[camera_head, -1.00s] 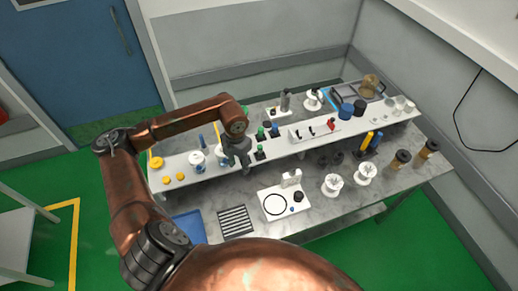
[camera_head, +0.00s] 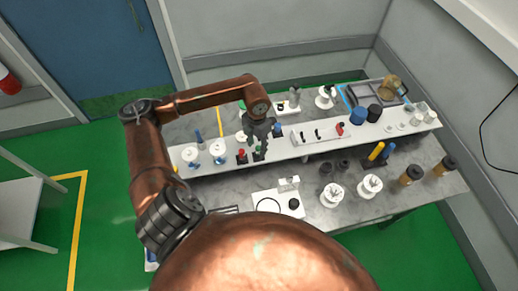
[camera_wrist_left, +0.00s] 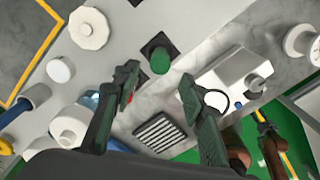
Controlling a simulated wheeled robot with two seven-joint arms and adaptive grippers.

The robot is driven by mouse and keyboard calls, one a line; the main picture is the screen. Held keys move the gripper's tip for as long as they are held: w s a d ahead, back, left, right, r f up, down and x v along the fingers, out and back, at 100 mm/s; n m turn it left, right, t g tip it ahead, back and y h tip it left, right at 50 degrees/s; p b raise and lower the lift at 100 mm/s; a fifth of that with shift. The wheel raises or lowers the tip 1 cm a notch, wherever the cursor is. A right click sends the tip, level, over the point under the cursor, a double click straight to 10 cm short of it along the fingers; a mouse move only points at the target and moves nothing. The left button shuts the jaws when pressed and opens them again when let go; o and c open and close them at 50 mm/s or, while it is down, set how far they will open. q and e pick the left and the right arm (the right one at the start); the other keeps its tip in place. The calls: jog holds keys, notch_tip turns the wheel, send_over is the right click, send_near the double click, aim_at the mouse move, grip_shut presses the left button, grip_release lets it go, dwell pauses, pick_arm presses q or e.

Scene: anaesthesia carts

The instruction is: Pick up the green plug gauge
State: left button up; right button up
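The green plug gauge (camera_wrist_left: 160,60) shows in the left wrist view as a green cylinder on a dark square base, just beyond my fingertips. In the head view a small green piece (camera_head: 259,153) stands on the raised shelf (camera_head: 300,149), right below my left gripper (camera_head: 258,138). In the wrist view my left gripper (camera_wrist_left: 158,78) is open, its two fingers apart with nothing between them. A red piece (camera_head: 241,155) stands just left of the green one; a bit of red shows behind the left finger in the wrist view. My right gripper is not in view.
A striped block (camera_wrist_left: 160,132) shows in the wrist view.

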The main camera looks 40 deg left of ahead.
aim_at(258, 148)
pick_arm(q)
jog(key=f, duration=0.1)
jog(key=w+f+p, duration=0.1)
jog(key=f, duration=0.1)
jog(key=shift+w+f+p, duration=0.1)
jog(key=shift+f+p, duration=0.15)
jog(key=shift+p, duration=0.05)
jog(key=shift+s+a+f, duration=0.1)
jog(key=shift+s+f, duration=0.05)
jog(key=shift+f, duration=0.35)
jog(key=shift+s+a+f, duration=0.1)
jog(key=shift+f, duration=0.35)
jog(key=shift+w+d, duration=0.1)
jog(key=c, duration=0.8)
grip_shut()
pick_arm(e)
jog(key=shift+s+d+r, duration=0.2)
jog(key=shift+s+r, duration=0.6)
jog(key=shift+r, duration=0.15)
